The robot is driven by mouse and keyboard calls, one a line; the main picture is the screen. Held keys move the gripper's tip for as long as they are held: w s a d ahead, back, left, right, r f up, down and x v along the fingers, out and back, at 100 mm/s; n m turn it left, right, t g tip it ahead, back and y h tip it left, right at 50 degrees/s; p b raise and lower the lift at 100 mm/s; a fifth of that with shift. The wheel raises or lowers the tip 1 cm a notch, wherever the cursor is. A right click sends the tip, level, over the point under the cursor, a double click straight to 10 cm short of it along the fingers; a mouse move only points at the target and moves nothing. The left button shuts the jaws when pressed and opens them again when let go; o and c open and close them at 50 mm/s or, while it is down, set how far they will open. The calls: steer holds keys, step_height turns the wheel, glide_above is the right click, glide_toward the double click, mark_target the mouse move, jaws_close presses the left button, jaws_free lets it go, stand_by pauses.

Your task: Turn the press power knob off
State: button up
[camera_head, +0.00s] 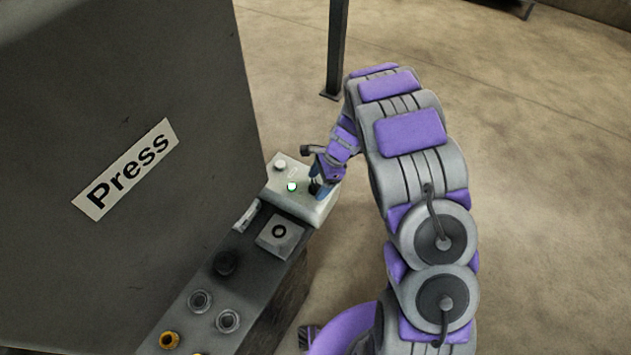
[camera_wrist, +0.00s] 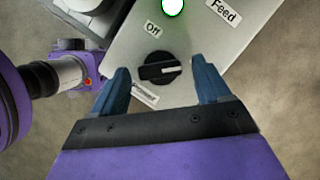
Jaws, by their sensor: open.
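The press power knob (camera_wrist: 160,72) is a black rotary knob with a pale pointer mark, on a light grey control box (camera_wrist: 205,60). An "Off" label (camera_wrist: 153,29) is above it, and a second label (camera_wrist: 144,94), partly hidden, is at its lower left. The pointer mark faces right in the wrist view. My gripper (camera_wrist: 168,88) is open, with its blue fingers on either side of the knob and apart from it.
A green light (camera_wrist: 173,6) glows near a "Feed" label (camera_wrist: 220,9). The dark press (camera_head: 130,120) with its "Press" sign (camera_head: 126,168) stands at left. A panel with several round controls (camera_head: 200,301) runs below the box. A dark post (camera_head: 336,50) stands behind; open floor is right.

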steer(key=shift+d, duration=0.5)
steer(key=shift+c, duration=0.2)
steer(key=shift+d, duration=0.15)
steer(key=shift+c, duration=1.5)
steer(key=a, duration=0.2)
steer(key=shift+a, duration=0.4)
steer(key=c, duration=0.5)
steer(key=shift+d, duration=0.1)
steer(key=shift+c, duration=1)
steer(key=shift+d, duration=0.5)
steer(key=shift+w, duration=0.1)
